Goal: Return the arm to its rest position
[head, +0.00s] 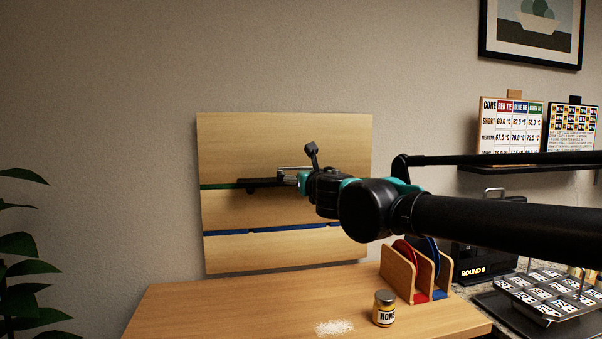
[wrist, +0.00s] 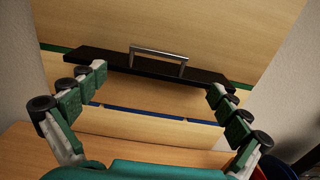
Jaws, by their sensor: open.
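My gripper (head: 303,180) is stretched out to the left in the head view, close in front of a wooden wall panel. In the wrist view its two green-and-grey fingers (wrist: 156,80) are spread wide with nothing between them. My arm comes in from the right edge.
The wooden panel (head: 285,140) also has a blue strip. Below is a wooden table (head: 220,305) with a honey jar (head: 384,309), white grains (head: 334,327) and a wooden rack (head: 398,273). A shelf (head: 540,162) with cards and a metal tray (head: 545,295) are at right. A plant is at left.

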